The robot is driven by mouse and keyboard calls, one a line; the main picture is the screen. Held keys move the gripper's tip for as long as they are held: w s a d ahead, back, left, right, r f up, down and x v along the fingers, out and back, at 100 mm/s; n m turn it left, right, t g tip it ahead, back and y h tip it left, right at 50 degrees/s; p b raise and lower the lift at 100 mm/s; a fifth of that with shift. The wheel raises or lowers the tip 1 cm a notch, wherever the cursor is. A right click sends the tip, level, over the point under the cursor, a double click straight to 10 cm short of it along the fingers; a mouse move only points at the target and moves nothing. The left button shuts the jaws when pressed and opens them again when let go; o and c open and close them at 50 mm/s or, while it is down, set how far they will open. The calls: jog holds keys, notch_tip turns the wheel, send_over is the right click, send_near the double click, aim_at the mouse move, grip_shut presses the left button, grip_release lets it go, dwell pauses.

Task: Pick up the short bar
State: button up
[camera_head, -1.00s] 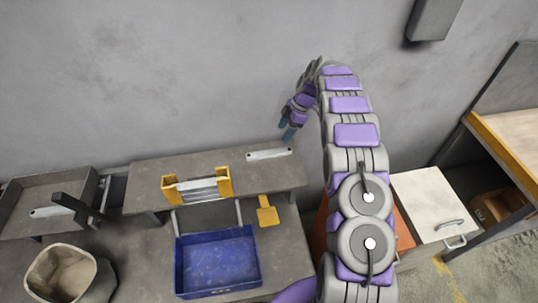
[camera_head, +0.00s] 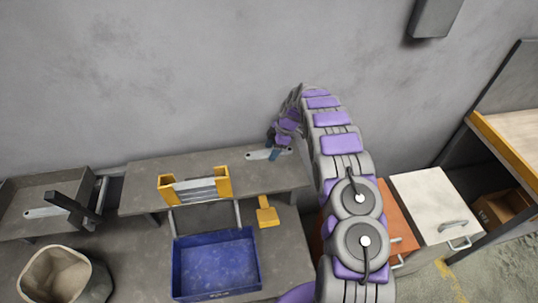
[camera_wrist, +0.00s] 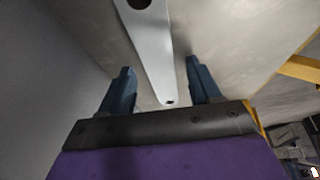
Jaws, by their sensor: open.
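A pale grey metal bar (camera_head: 256,155) with holes lies flat on the raised grey shelf, towards its right end. My gripper (camera_head: 273,154) is over its middle-right part and hides some of it. In the wrist view, my gripper (camera_wrist: 158,66) is open, with its blue fingers on either side of the bar (camera_wrist: 152,52). The bar runs between them, apart from both fingers.
A yellow-ended holder (camera_head: 194,187) with metal bars stands on the shelf (camera_head: 140,172), left of my gripper. A yellow scraper-like piece (camera_head: 267,213) and a blue bin (camera_head: 214,232) are in front. A sack-like container (camera_head: 62,255) stands at lower left. The wall is close behind.

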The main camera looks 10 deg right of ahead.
jog(key=shift+c, duration=0.4)
grip_shut()
